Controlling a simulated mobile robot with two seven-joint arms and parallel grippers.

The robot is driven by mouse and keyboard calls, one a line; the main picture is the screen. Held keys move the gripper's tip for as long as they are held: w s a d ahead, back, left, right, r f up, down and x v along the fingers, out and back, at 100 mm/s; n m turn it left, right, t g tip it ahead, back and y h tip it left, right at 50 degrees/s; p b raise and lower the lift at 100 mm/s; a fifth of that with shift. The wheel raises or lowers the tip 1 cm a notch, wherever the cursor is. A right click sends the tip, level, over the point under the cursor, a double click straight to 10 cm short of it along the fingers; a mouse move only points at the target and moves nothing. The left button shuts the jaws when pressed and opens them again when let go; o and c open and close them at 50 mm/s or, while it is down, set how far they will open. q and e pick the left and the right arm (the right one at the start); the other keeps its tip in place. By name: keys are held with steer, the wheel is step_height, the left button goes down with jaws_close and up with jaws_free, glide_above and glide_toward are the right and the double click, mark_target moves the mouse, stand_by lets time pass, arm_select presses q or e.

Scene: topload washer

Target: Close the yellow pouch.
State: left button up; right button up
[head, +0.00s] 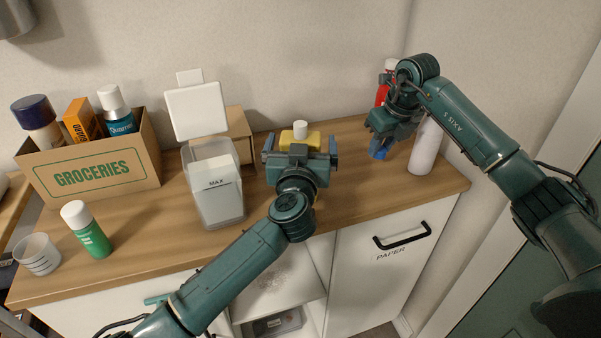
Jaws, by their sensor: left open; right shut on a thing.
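The yellow pouch (314,140) stands on the wooden counter in the middle of the head view. A white cap or spout (300,129) shows at its top; I cannot tell how firmly it sits. My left gripper (299,152) is open in front of the pouch, with a finger on either side, and hides most of it. I cannot tell whether the fingers touch it. My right gripper (382,124) is shut at the right of the counter, just above a blue object (380,148) that it appears to hold; the grip itself is hidden.
A red bottle (382,93) shows behind my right gripper, beside a white cylinder (426,147). Left stand an open-lidded clear container (217,195), groceries box (100,177), green bottle (93,238) and white cup (38,256). A cardboard-coloured block (238,122) stands behind the container.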

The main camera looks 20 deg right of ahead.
arm_select(q)
steer(key=shift+c, duration=0.2)
